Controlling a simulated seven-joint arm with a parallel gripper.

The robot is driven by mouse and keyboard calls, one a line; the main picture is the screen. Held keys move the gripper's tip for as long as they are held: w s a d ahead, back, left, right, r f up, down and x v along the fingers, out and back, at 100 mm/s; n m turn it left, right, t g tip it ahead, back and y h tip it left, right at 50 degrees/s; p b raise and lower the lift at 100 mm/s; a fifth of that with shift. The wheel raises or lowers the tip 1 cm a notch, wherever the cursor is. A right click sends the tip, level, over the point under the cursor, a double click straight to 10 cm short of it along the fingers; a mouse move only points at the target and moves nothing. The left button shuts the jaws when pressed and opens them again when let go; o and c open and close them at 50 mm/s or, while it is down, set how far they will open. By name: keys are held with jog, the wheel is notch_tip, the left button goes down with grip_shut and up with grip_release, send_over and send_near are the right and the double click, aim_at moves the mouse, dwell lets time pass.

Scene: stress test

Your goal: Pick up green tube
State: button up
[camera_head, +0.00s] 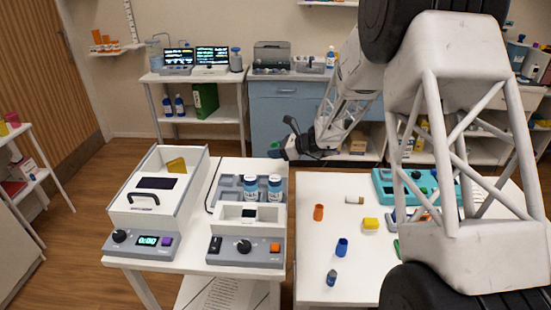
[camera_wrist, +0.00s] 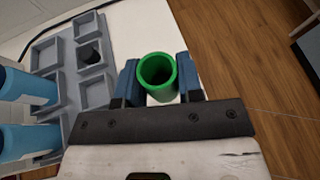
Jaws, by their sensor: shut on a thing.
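A green tube (camera_wrist: 157,72), open at the top, stands between the two blue fingers of my gripper (camera_wrist: 158,80) in the wrist view. The fingers are shut on it from both sides. In the head view my gripper (camera_head: 291,148) hangs near the back right of the grey rack (camera_head: 228,187). The rack also shows in the wrist view (camera_wrist: 62,50), left of the tube, with a dark round piece (camera_wrist: 89,53) in one compartment.
Two blue-labelled bottles (camera_head: 251,186) (camera_head: 275,186) stand in the rack. A white lidded device (camera_head: 158,200) is to its left. The right table (camera_head: 312,258) holds an orange tube (camera_head: 318,212), blue tube (camera_head: 342,247) and yellow block (camera_head: 370,224). My arm hides part of that table.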

jog(key=shift+r, duration=2.75)
